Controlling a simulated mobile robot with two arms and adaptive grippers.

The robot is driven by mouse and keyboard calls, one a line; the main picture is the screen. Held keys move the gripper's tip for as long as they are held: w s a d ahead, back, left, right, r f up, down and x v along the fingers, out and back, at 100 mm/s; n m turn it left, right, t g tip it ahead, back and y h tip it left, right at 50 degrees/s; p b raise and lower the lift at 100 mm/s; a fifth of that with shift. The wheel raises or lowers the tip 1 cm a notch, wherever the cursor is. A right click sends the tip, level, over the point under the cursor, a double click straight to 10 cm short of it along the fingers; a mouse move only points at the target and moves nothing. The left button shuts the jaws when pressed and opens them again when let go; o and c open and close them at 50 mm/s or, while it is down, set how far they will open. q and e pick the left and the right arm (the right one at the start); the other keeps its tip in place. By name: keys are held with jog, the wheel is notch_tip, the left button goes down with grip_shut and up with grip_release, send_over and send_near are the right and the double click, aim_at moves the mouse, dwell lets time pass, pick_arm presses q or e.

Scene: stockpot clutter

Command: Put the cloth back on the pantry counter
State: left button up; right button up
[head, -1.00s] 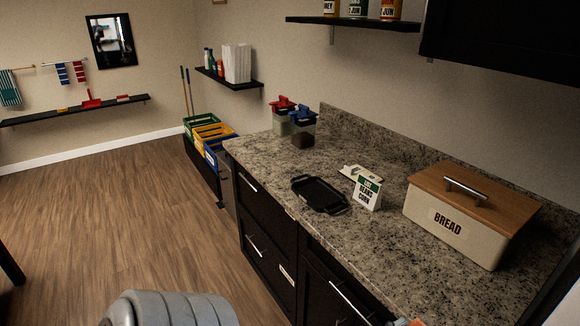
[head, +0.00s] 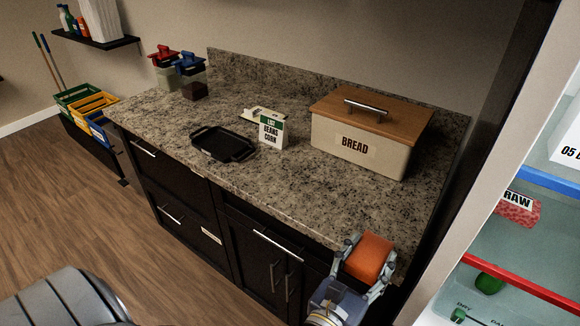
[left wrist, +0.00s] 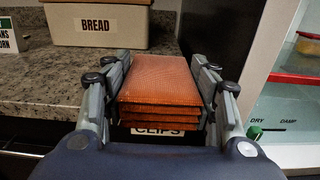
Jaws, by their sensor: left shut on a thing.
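The folded orange cloth (head: 370,257) is held between the fingers of my left gripper (head: 366,262), at the front edge of the granite counter (head: 300,195) near its right end. In the left wrist view the cloth (left wrist: 160,85) shows as several stacked layers, with a finger on each side, and the left gripper (left wrist: 160,72) is shut on it. The counter (left wrist: 60,85) lies just beyond the cloth. I cannot tell whether the cloth touches it. My right gripper is not in view.
On the counter stand a bread box (head: 362,140), a small list sign (head: 271,132), a black tray (head: 222,143) and two lidded jars (head: 190,78). Bare granite lies in front of the bread box. An open fridge-like cabinet (head: 510,225) stands close on the right.

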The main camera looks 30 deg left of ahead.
pick_arm(q)
jog(key=p, duration=0.2)
send_over(355, 221)
jog(key=shift+s+f, duration=0.1)
jog(key=shift+f, duration=2.4)
jog(key=shift+f+b, duration=0.1)
jog(key=shift+b, duration=0.2)
jog(key=o, duration=1.1)
